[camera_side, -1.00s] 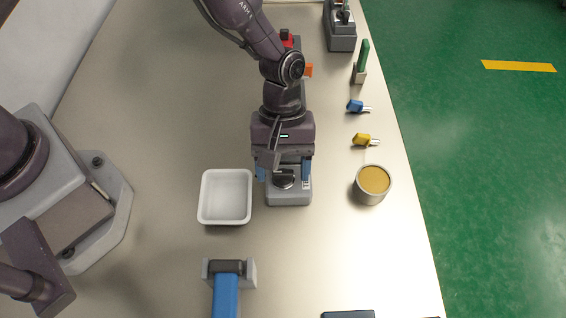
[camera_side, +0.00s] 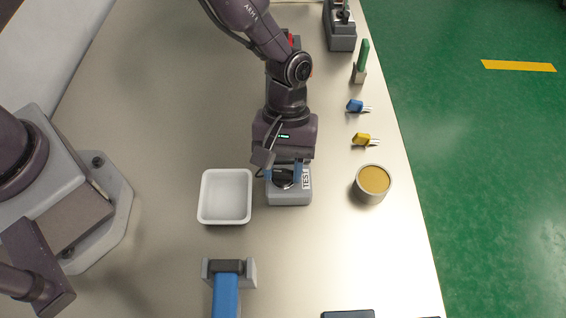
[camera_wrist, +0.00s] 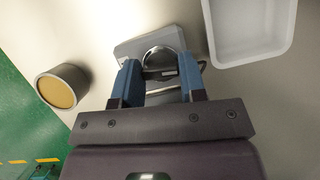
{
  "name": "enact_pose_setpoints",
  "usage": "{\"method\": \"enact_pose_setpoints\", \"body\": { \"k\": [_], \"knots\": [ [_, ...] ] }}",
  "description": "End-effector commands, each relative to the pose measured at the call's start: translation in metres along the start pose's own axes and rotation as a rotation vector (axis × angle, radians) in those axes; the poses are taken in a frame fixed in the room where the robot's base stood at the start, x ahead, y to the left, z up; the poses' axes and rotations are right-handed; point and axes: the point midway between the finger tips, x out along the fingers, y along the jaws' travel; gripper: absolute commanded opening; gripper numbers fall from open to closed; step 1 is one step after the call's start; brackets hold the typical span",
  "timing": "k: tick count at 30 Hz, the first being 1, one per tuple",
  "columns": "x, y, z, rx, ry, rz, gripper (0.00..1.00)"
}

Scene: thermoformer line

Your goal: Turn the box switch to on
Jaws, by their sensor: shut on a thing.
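The switch box (camera_side: 290,197) is a small grey box in the middle of the table, with a label reading "TEST" on its top right. Its round dark knob (camera_side: 283,180) sits on the top face. My gripper (camera_side: 284,174) is over the box with its blue fingers down at the knob. In the wrist view my gripper (camera_wrist: 161,76) has its two blue fingers on either side of the knob's dark handle (camera_wrist: 160,74), shut on it. The box (camera_wrist: 140,45) is partly hidden by the fingers. Any on or off mark is not readable.
A white tray (camera_side: 226,221) stands just left of the box. A round tin with a tan top (camera_side: 372,182) is at the right. Yellow (camera_side: 362,139) and blue (camera_side: 355,106) connectors lie near the right edge. A blue-handled tool (camera_side: 227,293) is in front.

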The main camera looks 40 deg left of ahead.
Motion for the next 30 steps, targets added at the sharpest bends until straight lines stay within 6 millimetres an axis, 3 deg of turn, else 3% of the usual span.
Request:
{"method": "enact_pose_setpoints", "body": {
  "k": [21, 30],
  "knots": [
    [-0.0009, 0.0028, 0.0001, 0.596, 0.002, -0.246, 0.15],
    [-0.0009, 0.0032, 0.0006, 0.769, 0.002, -0.318, 0.15]
  ]
}}
